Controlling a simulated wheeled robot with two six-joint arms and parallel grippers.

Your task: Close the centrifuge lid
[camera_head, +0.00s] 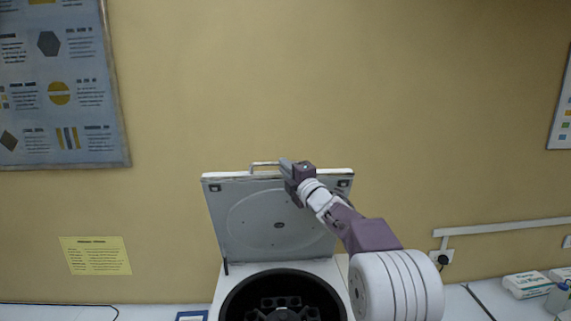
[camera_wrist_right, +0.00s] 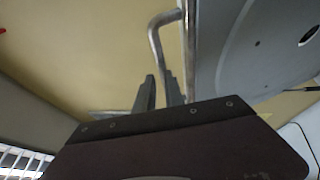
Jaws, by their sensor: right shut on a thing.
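The centrifuge (camera_head: 340,268) stands on the bench with its grey lid (camera_head: 245,215) raised almost upright against the wall side. A thin metal handle (camera_head: 262,165) sits on the lid's top edge and also shows in the right wrist view (camera_wrist_right: 155,40). My right gripper (camera_head: 287,165) reaches up to the lid's top edge, and its fingers are shut on the right end of the handle. In the right wrist view, the fingers (camera_wrist_right: 158,92) are at the handle's bar. The dark round bowl with its rotor (camera_head: 283,306) is uncovered below. My left gripper is out of view.
White boxes (camera_head: 527,285) stand on the bench at the far right. A blue-edged item (camera_head: 192,316) lies left of the centrifuge. A yellow notice (camera_head: 95,255) hangs on the wall.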

